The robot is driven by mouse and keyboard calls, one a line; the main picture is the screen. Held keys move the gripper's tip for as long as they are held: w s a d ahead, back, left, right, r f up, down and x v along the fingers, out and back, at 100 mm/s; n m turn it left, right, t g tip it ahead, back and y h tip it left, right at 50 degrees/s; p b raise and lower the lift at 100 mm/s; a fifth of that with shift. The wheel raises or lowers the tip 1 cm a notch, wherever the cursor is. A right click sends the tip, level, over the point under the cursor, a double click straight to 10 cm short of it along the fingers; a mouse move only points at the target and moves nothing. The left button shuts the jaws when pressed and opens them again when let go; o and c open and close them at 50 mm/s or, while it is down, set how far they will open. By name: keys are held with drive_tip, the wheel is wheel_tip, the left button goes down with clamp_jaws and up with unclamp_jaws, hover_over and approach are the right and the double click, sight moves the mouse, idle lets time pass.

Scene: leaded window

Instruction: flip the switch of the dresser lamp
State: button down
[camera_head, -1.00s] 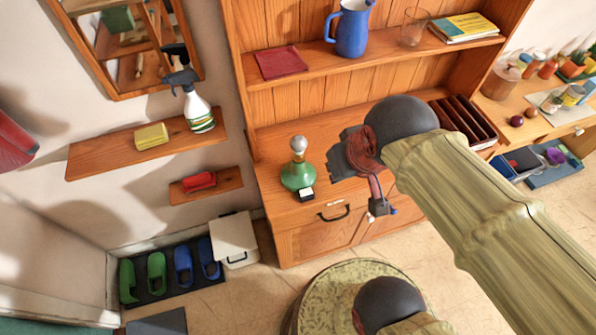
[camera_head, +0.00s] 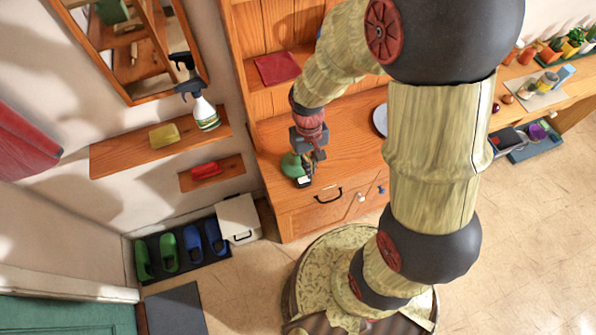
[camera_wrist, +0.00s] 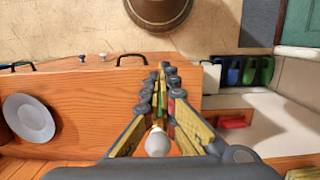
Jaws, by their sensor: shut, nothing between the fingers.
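The dresser lamp (camera_head: 289,165) stands on the dresser top near its left front corner, its green base partly hidden behind my gripper. Its small black-and-white switch (camera_head: 303,183) sits at the front of the base. My gripper (camera_head: 311,174) is shut and empty, pointing down right beside the lamp and close to the switch; I cannot tell whether they touch. In the wrist view, the lamp's white bulb (camera_wrist: 158,144) shows near the base of the fingers. The fingertips (camera_wrist: 166,68) hide the switch there.
The dresser top (camera_head: 345,150) is mostly clear, with a grey plate (camera_wrist: 30,118) on it. A dark red tray (camera_head: 277,68) lies on the shelf above. Left wall shelves hold a spray bottle (camera_head: 204,110), a yellow sponge (camera_head: 164,135) and a red item (camera_head: 207,170).

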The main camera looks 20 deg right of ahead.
wheel_tip(320, 180, down, 3)
drive_tip(key=w, duration=0.2)
drive_tip(key=t, duration=0.2)
hover_over(299, 180)
drive_tip(key=shift+s+f, duration=0.1)
drive_tip(key=shift+f, duration=0.5)
wheel_tip(299, 180, down, 14)
drive_tip(key=shift+p, duration=0.45)
